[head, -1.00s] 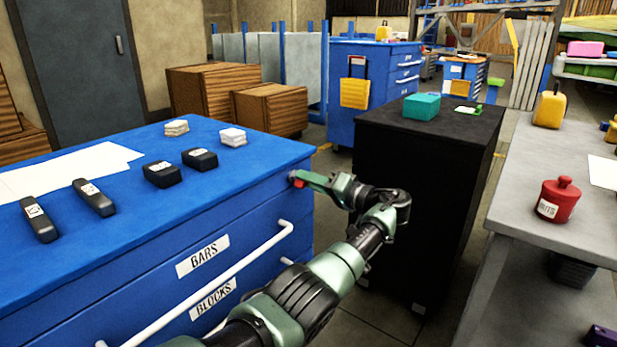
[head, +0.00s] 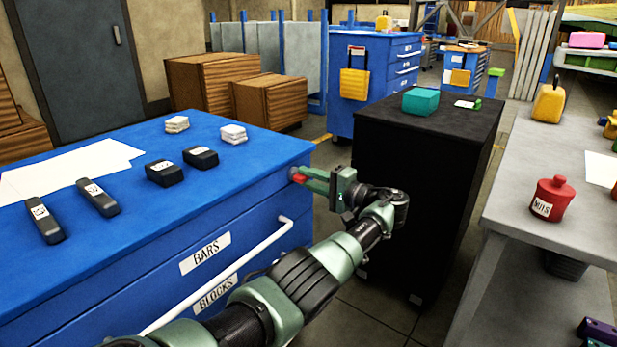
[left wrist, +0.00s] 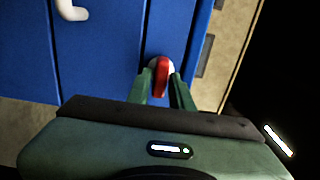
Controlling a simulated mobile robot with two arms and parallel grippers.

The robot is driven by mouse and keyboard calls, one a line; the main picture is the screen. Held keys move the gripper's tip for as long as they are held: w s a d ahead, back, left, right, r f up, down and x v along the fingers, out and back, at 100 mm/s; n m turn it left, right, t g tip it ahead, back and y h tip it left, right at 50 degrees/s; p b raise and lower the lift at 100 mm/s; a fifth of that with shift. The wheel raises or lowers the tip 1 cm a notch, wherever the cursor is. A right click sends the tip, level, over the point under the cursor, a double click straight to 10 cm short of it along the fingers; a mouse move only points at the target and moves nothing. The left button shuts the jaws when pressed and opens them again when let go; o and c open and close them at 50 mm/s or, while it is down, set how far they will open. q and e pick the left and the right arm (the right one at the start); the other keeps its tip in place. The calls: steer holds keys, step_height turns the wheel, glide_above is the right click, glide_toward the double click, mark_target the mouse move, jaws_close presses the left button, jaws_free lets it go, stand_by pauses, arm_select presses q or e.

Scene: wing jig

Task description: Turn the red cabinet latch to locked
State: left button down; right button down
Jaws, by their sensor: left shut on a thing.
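The red latch (head: 297,176) is on the blue cabinet (head: 150,262), high on its front near the right corner. My left gripper (head: 304,178) reaches it from the right, with its green fingers shut on the latch. The left wrist view shows the red latch handle (left wrist: 161,78) between the two fingertips (left wrist: 160,88), with a pale round base behind it. The fingers hide part of the latch in the head view, and I cannot read a locked or unlocked mark. My right gripper is not in view.
A white drawer handle (head: 225,275) sticks out below the latch. A black cabinet (head: 415,165) stands close behind my left wrist. Bars and blocks lie on the blue top. A grey bench (head: 510,190) with a red pot (head: 553,199) is at right.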

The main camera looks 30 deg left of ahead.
arm_select(q)
steer(key=shift+f, duration=0.1)
stand_by(0.3)
steer(key=c, duration=1.4)
jaws_free()
steer(key=shift+d, duration=0.1)
steer(key=d, duration=0.7)
steer(key=shift+s+d, duration=0.3)
steer(key=shift+d, duration=0.05)
